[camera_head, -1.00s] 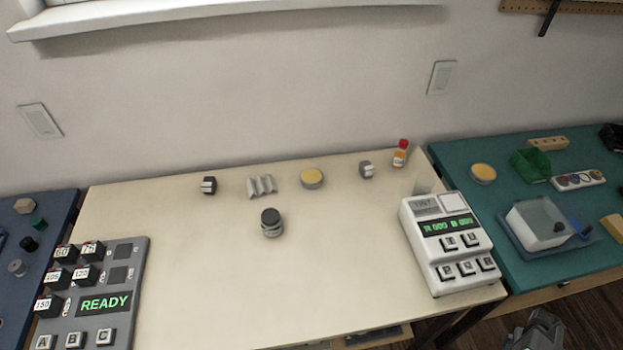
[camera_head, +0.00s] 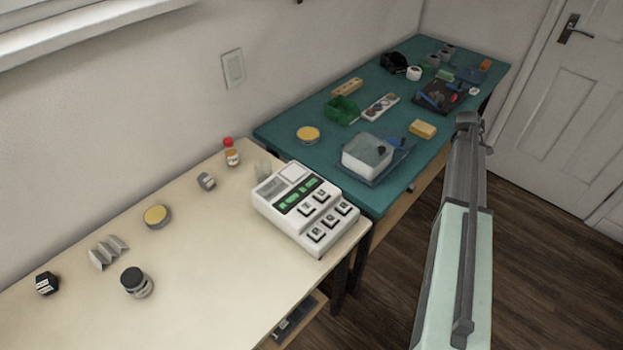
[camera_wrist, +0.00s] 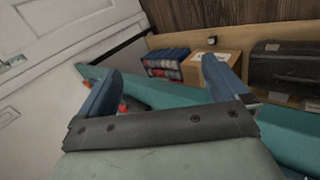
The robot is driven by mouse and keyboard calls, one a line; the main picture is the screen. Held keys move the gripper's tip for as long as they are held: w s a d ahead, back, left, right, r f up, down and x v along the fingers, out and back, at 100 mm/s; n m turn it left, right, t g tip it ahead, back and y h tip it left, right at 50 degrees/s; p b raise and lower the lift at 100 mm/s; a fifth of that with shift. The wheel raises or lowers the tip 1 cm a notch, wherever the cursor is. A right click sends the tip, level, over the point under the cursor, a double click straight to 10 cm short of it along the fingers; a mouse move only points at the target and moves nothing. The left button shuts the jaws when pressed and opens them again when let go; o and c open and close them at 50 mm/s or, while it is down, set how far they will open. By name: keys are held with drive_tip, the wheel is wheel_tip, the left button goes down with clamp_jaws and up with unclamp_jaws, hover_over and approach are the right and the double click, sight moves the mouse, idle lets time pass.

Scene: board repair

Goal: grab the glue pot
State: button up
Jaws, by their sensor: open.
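A small jar with a dark lid (camera_head: 137,282) stands upright on the cream table (camera_head: 215,285), lower left in the head view. It looks like the glue pot, but I cannot read its label. A small bottle with a red cap and orange label (camera_head: 232,154) stands farther back near the wall. My gripper (camera_wrist: 162,66) shows in the wrist view with two blue fingers spread apart and nothing between them. My arm is at the right of the head view, beyond the cream table and far from the jar. The jar is not in the wrist view.
A white keypad device (camera_head: 310,212) sits at the cream table's right end. A yellow-topped tin (camera_head: 157,216) and grey zigzag piece (camera_head: 108,252) are near the jar. The teal table (camera_head: 275,128) holds a white tub (camera_head: 367,155). A cardboard box (camera_wrist: 203,68) shows in the wrist view.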

drive_tip(key=w+a+r+n+y, duration=0.1)
drive_tip(key=w+a+r+y, duration=0.15)
drive_tip(key=a, duration=1.05)
drive_tip(key=w+a+r+n+y, duration=0.15)
drive_tip(key=a+r, duration=0.25)
drive_tip(key=a, duration=0.8)
drive_tip(key=w+a+r+n+y, duration=0.1)
drive_tip(key=w+a+r, duration=0.25)
drive_tip(key=a, duration=0.95)
drive_tip(key=s+a+r+n+g+y, duration=0.1)
drive_tip(key=s+a+n+y, duration=0.15)
drive_tip(key=a, duration=1.45)
drive_tip(key=n+g+h, duration=0.1)
drive_tip(key=n+g, duration=0.3)
drive_tip(key=n, duration=0.5)
hover_over(155, 215)
drive_tip(key=f, duration=0.7)
drive_tip(key=shift+w+f, duration=0.2)
drive_tip(key=shift+f, duration=0.15)
drive_tip(key=shift+s+a+f, duration=0.1)
drive_tip(key=shift+s+f, duration=0.05)
drive_tip(key=shift+f, duration=2.5)
drive_tip(key=c, duration=1.2)
